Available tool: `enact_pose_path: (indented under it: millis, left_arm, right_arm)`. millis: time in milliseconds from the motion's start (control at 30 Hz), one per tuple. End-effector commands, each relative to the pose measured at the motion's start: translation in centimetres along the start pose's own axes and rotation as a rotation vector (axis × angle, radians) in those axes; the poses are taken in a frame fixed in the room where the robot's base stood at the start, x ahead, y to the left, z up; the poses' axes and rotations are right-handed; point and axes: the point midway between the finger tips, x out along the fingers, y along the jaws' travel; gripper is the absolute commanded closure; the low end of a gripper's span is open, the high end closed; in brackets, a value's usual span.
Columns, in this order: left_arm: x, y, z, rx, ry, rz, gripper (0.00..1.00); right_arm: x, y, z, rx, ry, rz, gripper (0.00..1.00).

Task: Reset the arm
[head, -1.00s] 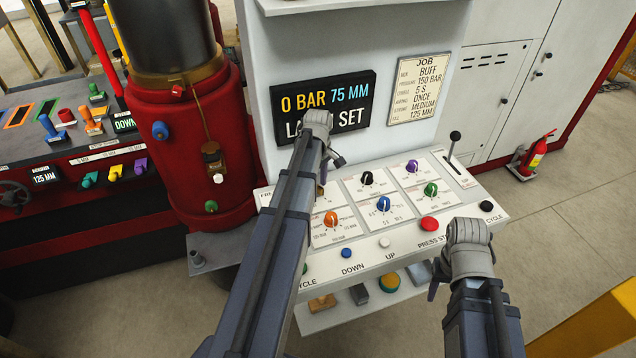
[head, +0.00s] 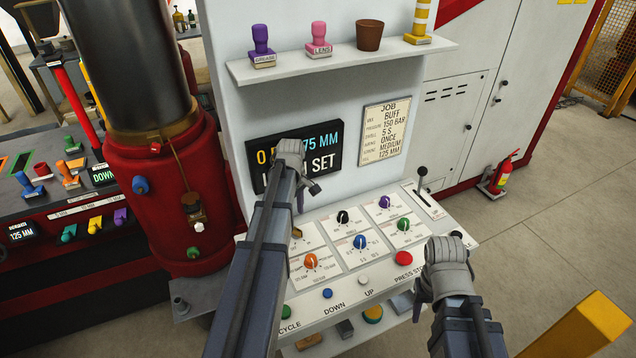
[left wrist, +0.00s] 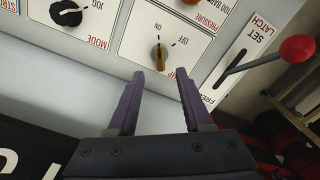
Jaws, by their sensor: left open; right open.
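My left gripper (head: 314,188) is held in front of the dark display (head: 333,150), covering part of its text. In the left wrist view my left gripper (left wrist: 159,72) shows two purple fingers spread apart with nothing between them. Just beyond the fingertips is a brown-yellow knob (left wrist: 160,56) on a plate marked ON and OFF; the fingers appear clear of it. My right gripper (head: 418,312) is at the front right of the sloped control panel (head: 345,295), mostly hidden by its wrist. I see nothing held in it.
A shelf (head: 290,72) above the display carries stamps, a brown pot and a striped post. A red-ball lever (left wrist: 298,48) stands beside the knob plate. A red press cylinder (head: 150,190) is left, a yellow post (head: 597,325) front right. Open floor lies right.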

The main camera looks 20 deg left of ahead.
Motion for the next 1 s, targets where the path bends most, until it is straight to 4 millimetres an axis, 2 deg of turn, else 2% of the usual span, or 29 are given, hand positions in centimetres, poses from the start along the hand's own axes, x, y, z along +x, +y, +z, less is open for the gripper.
enact_pose_path:
  millis: [167,267,367,400,467,500,600,700,833,1000]
  left_arm:
    - [0.1,0.0,0.3,0.010,0.000,-0.001,0.50]
    - [0.7,-0.1,2.6,0.096,0.002,-0.005,0.50]
    - [1.8,-0.5,7.7,0.299,0.008,-0.016,0.50]
    - [2.4,-0.9,10.2,0.408,0.011,-0.022,0.50]
    - [3.2,-1.6,14.1,0.584,0.017,-0.033,0.50]
    - [3.7,-2.3,16.5,0.701,0.019,-0.041,0.50]
    - [4.8,-4.3,22.0,0.989,0.026,-0.061,0.50]
    - [5.8,-6.5,26.4,1.246,0.032,-0.080,0.50]
    - [6.7,-9.0,30.3,1.506,0.037,-0.100,0.50]
    - [7.2,-10.8,32.6,1.694,0.040,-0.118,0.50]
  right_arm:
    - [0.1,0.0,0.0,0.000,0.000,0.000,0.50]
    - [0.7,-0.1,0.0,0.000,0.000,0.000,0.50]
    - [1.8,-0.2,-0.1,-0.001,0.000,0.000,0.50]
    - [2.4,-0.2,-0.1,-0.002,0.000,0.000,0.50]
    - [3.2,-0.3,-0.2,-0.002,0.000,0.001,0.50]
    - [3.7,-0.3,-0.2,-0.003,0.000,0.001,0.50]
    - [4.8,-0.5,-0.3,-0.004,0.000,0.001,0.50]
    - [5.8,-0.5,-0.3,-0.005,0.000,0.001,0.50]
    - [6.8,-0.6,-0.4,-0.006,0.000,0.001,0.50]
    - [7.3,-0.7,-0.4,-0.006,0.000,0.001,0.50]
